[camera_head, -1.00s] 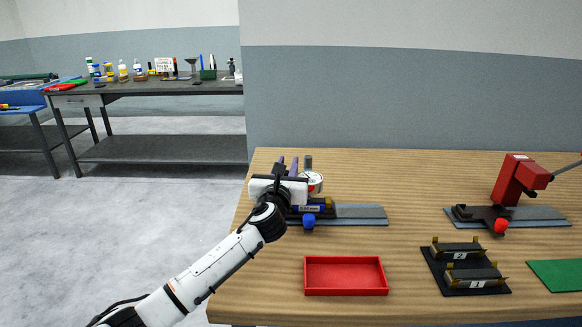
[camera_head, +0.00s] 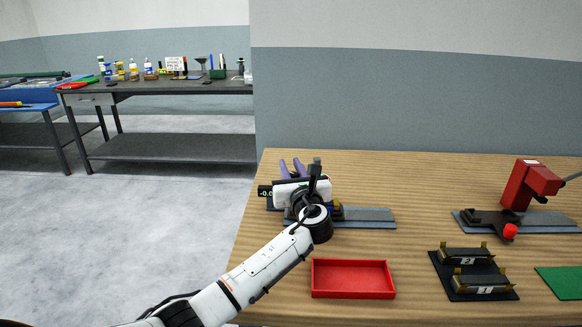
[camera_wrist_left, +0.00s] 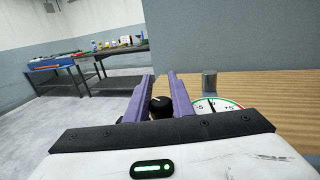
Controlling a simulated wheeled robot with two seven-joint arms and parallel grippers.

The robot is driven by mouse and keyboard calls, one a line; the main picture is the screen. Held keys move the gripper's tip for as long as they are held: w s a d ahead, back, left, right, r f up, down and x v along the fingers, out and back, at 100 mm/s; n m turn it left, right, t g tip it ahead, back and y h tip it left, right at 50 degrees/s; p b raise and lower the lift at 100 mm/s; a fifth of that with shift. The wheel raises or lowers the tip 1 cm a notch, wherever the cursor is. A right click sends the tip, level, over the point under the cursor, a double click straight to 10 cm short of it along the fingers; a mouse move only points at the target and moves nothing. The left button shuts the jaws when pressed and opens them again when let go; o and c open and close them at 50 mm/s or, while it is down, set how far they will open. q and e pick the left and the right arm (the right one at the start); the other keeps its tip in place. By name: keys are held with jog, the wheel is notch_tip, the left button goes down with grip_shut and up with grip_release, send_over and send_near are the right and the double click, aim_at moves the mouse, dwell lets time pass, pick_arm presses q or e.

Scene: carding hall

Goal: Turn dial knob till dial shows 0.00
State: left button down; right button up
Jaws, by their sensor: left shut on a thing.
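My left gripper (camera_head: 291,168) has purple fingers and stands over the gauge fixture at the table's left end. In the left wrist view its fingers (camera_wrist_left: 160,84) sit on either side of a black knob (camera_wrist_left: 161,107), shut on it. A round white dial (camera_wrist_left: 213,108) with green and red at its rim is right of the fingers, partly hidden by my gripper body. Its needle points roughly upward; I cannot read it exactly. In the head view a dark display (camera_head: 265,191) shows "-0.0", the rest covered by my gripper. My right gripper is not in view.
A grey base plate (camera_head: 366,217) extends right of the gripper. A red tray (camera_head: 352,293) lies in front, with a black holder (camera_head: 446,276) of numbered blocks right of it. A red clamp device (camera_head: 528,185) and green mat (camera_head: 563,282) are farther right.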

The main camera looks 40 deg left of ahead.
pick_arm(q)
jog(key=c, duration=1.5)
grip_release()
jog(key=shift+a, duration=0.1)
jog(key=shift+c, duration=0.2)
jog(key=v, duration=1)
jog(key=shift+s, duration=0.15)
